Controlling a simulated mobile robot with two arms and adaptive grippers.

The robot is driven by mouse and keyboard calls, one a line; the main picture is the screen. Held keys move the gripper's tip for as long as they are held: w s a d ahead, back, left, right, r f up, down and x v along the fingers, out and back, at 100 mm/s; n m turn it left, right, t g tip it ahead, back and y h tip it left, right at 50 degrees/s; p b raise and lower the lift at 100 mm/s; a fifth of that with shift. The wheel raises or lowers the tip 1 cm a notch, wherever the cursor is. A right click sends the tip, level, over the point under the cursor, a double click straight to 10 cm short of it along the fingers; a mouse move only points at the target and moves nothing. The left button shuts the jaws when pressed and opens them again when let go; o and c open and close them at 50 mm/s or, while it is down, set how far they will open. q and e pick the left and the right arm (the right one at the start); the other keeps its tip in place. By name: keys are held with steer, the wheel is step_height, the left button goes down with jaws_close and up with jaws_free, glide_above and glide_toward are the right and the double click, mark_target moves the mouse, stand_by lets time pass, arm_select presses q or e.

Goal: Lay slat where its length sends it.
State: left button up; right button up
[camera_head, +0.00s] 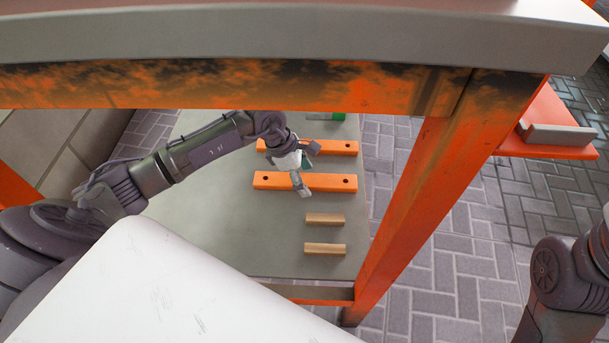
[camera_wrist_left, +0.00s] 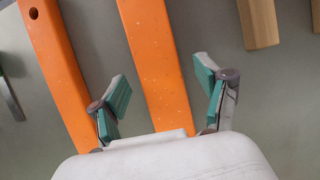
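Two orange slats lie side by side on the grey tabletop in the head view, a nearer one (camera_head: 275,181) and a farther one (camera_head: 338,147). Each has a dark hole near its ends. Two shorter wooden slats, one (camera_head: 324,219) and another (camera_head: 324,250), lie closer to me. My left gripper (camera_head: 307,171) is open and empty above the orange slats. In the left wrist view, the nearer orange slat (camera_wrist_left: 155,55) runs between the spread green-padded fingers (camera_wrist_left: 163,88), with gaps visible. The farther orange slat (camera_wrist_left: 58,60) passes left of them. My right gripper is out of view.
A green object (camera_head: 338,116) lies at the table's far edge, partly hidden by the frame. An orange post (camera_head: 425,190) and an orange crossbeam (camera_head: 200,85) stand between my view and the table. An orange shelf (camera_head: 560,120) with a grey bar (camera_head: 557,134) is at right.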

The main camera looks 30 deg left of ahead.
arm_select(q)
step_height(320, 180, up, 10)
stand_by(0.6)
stand_by(0.4)
